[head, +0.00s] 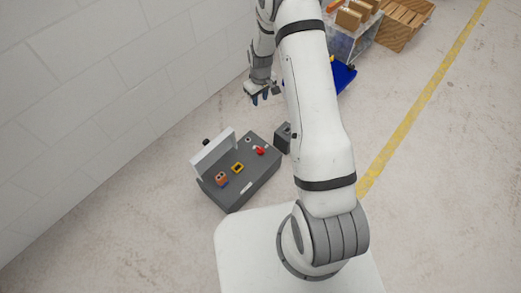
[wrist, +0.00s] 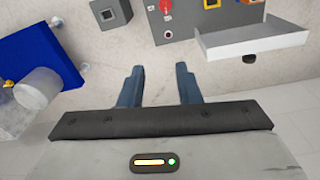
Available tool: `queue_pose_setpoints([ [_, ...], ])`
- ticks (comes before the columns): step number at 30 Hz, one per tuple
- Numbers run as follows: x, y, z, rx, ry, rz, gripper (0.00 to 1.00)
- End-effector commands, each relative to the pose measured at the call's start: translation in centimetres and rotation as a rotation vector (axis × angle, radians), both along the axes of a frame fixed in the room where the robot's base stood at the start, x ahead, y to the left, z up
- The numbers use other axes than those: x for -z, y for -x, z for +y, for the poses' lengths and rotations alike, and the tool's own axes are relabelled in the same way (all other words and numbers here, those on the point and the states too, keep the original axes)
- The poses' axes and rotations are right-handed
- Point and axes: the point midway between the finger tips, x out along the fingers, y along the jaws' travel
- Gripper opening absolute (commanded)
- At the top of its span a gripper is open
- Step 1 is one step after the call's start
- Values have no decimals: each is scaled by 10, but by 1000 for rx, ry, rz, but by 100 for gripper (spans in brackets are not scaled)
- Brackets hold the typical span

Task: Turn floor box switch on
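A large grey box (head: 240,190) stands on the floor near the wall, with a white raised panel (head: 213,152), a red knob (head: 260,150) and a yellow-framed square (head: 238,168). It shows at the top right of the wrist view (wrist: 185,23), cut off by the edge, with the red knob (wrist: 166,6). A small dark grey box (head: 283,138) stands beside it, also in the wrist view (wrist: 111,14). I cannot tell which of these holds the named switch, or its state. My gripper (wrist: 158,80) is open and empty, with bare floor between its fingers; in the head view (head: 262,98) it is beyond both boxes.
A blue platform (head: 345,76) with a clear container (wrist: 38,90) lies to one side. A rack with cardboard boxes (head: 350,18) and a wooden crate (head: 403,24) stand at the back. The wall (head: 90,90) is at left. Floor near the yellow line (head: 405,130) is clear.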

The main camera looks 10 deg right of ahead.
Motion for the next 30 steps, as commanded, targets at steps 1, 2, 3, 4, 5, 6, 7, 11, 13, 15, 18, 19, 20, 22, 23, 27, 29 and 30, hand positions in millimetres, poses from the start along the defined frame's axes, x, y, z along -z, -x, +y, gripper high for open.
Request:
queue_pose_setpoints([
  [1,50,-1,0,-20,1,18,31],
  [2,71,-2,1,-34,2,21,31],
  [3,98,-2,1,-50,3,28,31],
  [4,118,-2,1,-63,3,32,31],
  [5,136,-2,1,-74,3,35,31],
  [6,160,0,1,-90,3,40,31],
  [7,176,1,1,-100,4,43,31],
  [11,229,8,2,-134,4,53,31],
  [13,246,10,2,-146,4,56,31],
  [15,257,12,2,-155,4,57,31],
  [18,269,14,2,-159,4,59,31],
  [19,272,14,2,-159,5,60,31],
  [20,276,14,3,-159,4,59,31],
  [22,287,14,3,-159,5,60,31],
  [23,293,15,3,-159,4,60,31],
  [27,315,14,3,-159,5,60,31],
  [29,323,14,3,-159,4,59,31],
  [30,328,14,3,-159,4,59,31],
])
